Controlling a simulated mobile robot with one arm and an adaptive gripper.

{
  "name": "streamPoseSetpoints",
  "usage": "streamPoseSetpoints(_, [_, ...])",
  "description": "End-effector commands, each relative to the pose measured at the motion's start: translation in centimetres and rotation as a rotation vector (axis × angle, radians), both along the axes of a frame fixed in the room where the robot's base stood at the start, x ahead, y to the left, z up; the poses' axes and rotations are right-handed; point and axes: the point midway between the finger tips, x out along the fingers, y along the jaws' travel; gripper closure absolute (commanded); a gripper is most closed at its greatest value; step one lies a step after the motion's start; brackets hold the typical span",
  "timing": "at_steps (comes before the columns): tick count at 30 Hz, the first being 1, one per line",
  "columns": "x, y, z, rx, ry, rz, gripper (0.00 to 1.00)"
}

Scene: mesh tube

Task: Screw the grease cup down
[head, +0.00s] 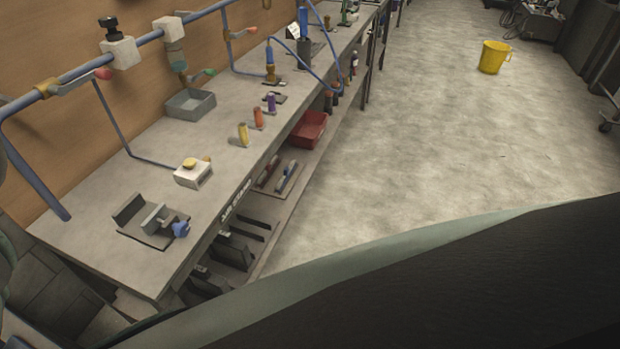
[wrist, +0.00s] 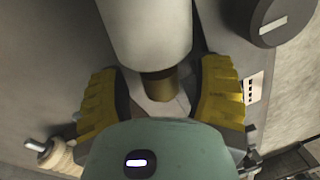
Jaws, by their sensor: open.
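In the wrist view my gripper (wrist: 163,78) is open, its two yellow ribbed fingers apart. A pale, wide cylinder (wrist: 148,32) with a short brass-coloured neck (wrist: 160,84) lies in line with the gap between them. The fingers appear clear of the neck on both sides. I cannot tell for sure whether this cylinder is the grease cup. My gripper is not visible in the head view, and no part there is clearly the grease cup.
A dark round knob (wrist: 280,20) sits close to the right finger. The head view shows a long workbench (head: 95,215) with a vice-like fixture (head: 152,222), a white block (head: 193,174), a grey bin (head: 190,104) and blue pipes. The floor (head: 430,130) right of the bench is mostly clear.

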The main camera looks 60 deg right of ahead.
Motion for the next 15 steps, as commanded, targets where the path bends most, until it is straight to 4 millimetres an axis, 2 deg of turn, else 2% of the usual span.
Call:
streamPoseSetpoints(12, [-0.10, 0.06, -0.29, 0.001, 0.000, 0.001, 0.35])
streamPoseSetpoints(13, [-0.09, 0.06, -0.28, 0.001, 0.000, 0.001, 0.33])
streamPoseSetpoints(15, [-0.10, 0.05, -0.29, 0.001, 0.000, 0.001, 0.40])
